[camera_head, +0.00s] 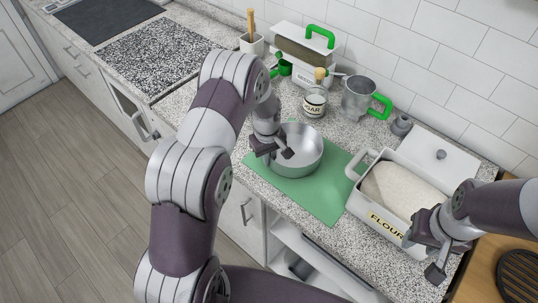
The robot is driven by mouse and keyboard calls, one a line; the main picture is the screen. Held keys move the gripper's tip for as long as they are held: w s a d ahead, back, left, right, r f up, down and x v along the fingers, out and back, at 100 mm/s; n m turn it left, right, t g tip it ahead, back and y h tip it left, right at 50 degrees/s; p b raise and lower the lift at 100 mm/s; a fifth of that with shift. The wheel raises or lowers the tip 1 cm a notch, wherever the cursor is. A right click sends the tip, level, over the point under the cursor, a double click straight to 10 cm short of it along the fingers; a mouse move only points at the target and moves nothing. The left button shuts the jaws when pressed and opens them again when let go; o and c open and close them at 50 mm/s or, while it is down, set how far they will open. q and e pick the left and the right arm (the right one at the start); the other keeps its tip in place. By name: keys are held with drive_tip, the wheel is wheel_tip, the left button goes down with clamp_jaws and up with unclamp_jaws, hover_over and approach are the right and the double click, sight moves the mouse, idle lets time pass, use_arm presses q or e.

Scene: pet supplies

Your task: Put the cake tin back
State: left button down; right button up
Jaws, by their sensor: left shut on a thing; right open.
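The round silver cake tin (308,148) is on or just above the green mat (322,198) on the counter; I cannot tell whether it touches the mat. My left gripper (277,152) is shut on the tin's left side, at the rim. The gripper hides part of that wall. My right gripper (427,252) is open at the lower right, by the front corner of the white flour box. I see nothing between its fingers.
The flour box (388,224) stands open, its white lid (440,152) behind it. A jar (315,101), a metal jug with green handle (359,98) and a white container (296,62) stand at the back. Open shelves (306,262) lie below the counter. A dark trivet (520,274) is right.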

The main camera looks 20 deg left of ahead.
use_arm(q)
drive_tip(key=shift+f, duration=0.15)
drive_tip(key=c, duration=1.2)
unclamp_jaws()
drive_tip(key=shift+c, duration=0.2)
drive_tip(key=shift+r, duration=0.4)
wheel_tip(320, 180, up, 11)
drive_tip(key=b, duration=0.3)
drive_tip(key=s+d+r+m+t, duration=0.1)
drive_tip(key=s+m, duration=0.8)
drive_tip(key=s, duration=1)
drive_tip(key=shift+s+d+r+m, duration=0.35)
drive_tip(key=shift+d+r, duration=0.3)
drive_tip(key=shift+d, duration=0.55)
